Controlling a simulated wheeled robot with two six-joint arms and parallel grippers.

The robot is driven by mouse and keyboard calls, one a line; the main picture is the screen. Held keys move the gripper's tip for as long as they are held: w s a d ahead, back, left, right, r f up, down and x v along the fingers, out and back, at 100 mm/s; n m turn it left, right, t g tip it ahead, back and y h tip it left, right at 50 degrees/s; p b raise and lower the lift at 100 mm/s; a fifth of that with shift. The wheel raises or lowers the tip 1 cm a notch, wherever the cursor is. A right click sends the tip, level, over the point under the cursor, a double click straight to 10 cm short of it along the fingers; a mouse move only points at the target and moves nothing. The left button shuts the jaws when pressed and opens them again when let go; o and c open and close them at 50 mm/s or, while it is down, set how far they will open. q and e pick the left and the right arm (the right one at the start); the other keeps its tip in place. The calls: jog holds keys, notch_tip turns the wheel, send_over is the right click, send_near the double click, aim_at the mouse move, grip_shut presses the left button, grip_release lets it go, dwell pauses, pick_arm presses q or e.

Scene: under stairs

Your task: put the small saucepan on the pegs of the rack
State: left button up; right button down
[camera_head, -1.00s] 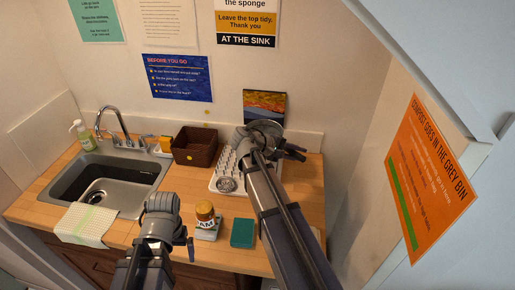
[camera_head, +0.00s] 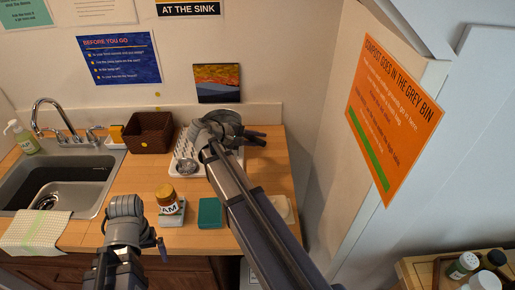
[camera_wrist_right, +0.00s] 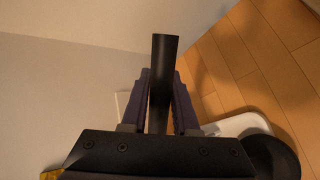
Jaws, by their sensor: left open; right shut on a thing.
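The rack (camera_head: 181,153) is white with rows of pegs and stands on the wooden counter, right of a brown basket. My right gripper (camera_head: 252,137) is over the rack's right side in the head view. In the right wrist view my right gripper (camera_wrist_right: 160,108) is shut on a flat black handle (camera_wrist_right: 164,62), which I take for the saucepan's. The saucepan's body cannot be made out; my right arm hides much of that area. A dark round shape (camera_wrist_right: 270,156) lies at the lower right there, unclear. My left gripper (camera_head: 161,244) is open and empty near the counter's front edge.
A round silvery thing (camera_head: 187,167) sits at the rack's front left. A jar (camera_head: 166,197), a teal box (camera_head: 209,212) and the basket (camera_head: 149,132) stand nearby. The sink (camera_head: 60,185) is at left. A tray (camera_head: 418,270) with several jars is at lower right.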

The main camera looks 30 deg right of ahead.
notch_tip(320, 180, down, 3)
jog(key=shift+r+b, duration=0.1)
jog(key=shift+b, duration=0.9)
jog(key=c, duration=0.7)
grip_release()
